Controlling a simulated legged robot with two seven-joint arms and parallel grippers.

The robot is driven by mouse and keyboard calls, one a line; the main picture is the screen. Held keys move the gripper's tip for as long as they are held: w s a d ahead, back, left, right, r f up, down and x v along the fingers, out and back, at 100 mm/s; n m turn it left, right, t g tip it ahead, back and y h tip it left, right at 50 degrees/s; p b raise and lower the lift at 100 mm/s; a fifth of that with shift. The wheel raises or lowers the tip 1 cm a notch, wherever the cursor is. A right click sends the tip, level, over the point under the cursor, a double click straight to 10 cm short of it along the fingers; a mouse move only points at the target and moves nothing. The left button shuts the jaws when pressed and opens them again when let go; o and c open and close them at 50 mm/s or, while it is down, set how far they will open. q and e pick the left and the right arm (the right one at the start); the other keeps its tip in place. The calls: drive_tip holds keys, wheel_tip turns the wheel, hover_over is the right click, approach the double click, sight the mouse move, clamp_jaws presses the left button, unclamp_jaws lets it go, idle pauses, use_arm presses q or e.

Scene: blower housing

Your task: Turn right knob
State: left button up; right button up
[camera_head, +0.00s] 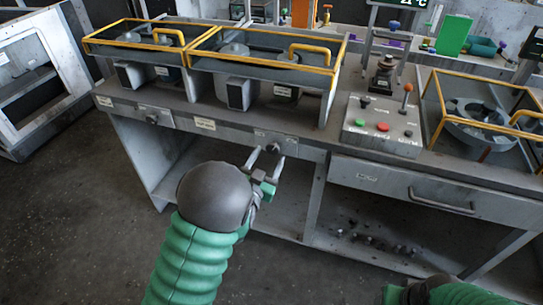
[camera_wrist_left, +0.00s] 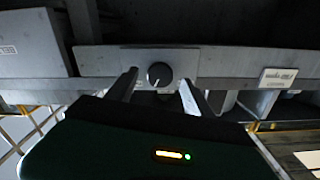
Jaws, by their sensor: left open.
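The right knob (camera_head: 272,147) is a small dark round knob on the front edge panel of the bench, below the second yellow-framed housing. In the left wrist view the knob (camera_wrist_left: 159,74) is black with a white pointer line. My left gripper (camera_head: 266,161) is just in front of it. In the left wrist view the open fingers (camera_wrist_left: 158,90) stand one on each side of the knob, with gaps between. Whether the fingertips reach past its face is hard to tell. Part of my right arm shows at the bottom right; its gripper is not seen.
A left knob (camera_head: 152,118) sits farther left on the same edge. A control box (camera_head: 382,127) with green and red buttons and a lever stands on the bench, right of the knob. A drawer (camera_head: 440,194) with a handle is below it. Open shelves lie under the bench.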

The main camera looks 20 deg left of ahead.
sight(273, 148)
use_arm(q)
drive_tip(key=shift+w+a, duration=0.1)
drive_tip(key=shift+w, duration=1.3)
drive_tip(key=shift+d, duration=0.2)
drive_tip(key=shift+c, duration=0.6)
clamp_jaws()
